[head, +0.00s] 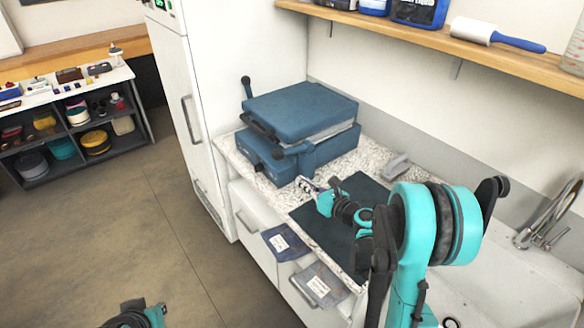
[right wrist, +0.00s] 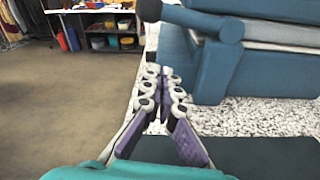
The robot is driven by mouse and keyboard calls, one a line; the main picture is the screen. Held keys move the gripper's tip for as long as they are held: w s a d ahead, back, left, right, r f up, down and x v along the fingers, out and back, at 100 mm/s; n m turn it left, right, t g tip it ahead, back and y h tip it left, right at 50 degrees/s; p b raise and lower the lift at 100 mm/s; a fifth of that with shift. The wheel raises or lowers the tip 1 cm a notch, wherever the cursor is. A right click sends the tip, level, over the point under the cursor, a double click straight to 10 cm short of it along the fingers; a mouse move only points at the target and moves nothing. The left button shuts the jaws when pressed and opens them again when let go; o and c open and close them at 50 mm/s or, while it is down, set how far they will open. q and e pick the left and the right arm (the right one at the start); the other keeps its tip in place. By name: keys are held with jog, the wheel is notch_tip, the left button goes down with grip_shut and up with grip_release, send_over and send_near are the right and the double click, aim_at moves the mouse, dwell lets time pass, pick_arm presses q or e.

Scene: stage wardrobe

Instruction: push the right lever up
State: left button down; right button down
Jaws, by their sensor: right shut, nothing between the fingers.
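A blue press (head: 305,120) with a closed, padded lid stands on the speckled counter. Its left lever (head: 246,88) stands upright with a dark knob. Its right lever (head: 291,150) lies low, roughly level, along the front of the press.
A dark mat (head: 345,212) lies on the counter under my right arm. A grey object (head: 397,166) sits behind it. A tall white cabinet (head: 215,90) stands left of the press. A sink with a tap (head: 548,220) is at right. A shelf (head: 430,38) runs above.

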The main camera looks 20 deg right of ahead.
jog(key=b+x, duration=0.2)
jog(key=x, duration=0.8)
jog(key=r, duration=0.2)
jog(key=s+d+r, duration=0.1)
jog(key=shift+r+b, duration=0.35)
jog(key=shift+r, duration=0.05)
jog(key=shift+r, duration=0.15)
jog(key=shift+w+d+r+m+y+p, duration=0.3)
jog(key=shift+d+r+m+p, duration=0.6)
jog(key=shift+r, duration=0.7)
jog(key=shift+w+d+r+m+y+p, duration=0.1)
jog(key=shift+w+d+r+m+p, duration=0.35)
jog(key=shift+d+r+m+p, duration=0.85)
jog(key=shift+w+d+r+m+y+p, duration=0.2)
jog(key=shift+w+d+r+m+p, duration=0.35)
jog(key=shift+r, duration=1.4)
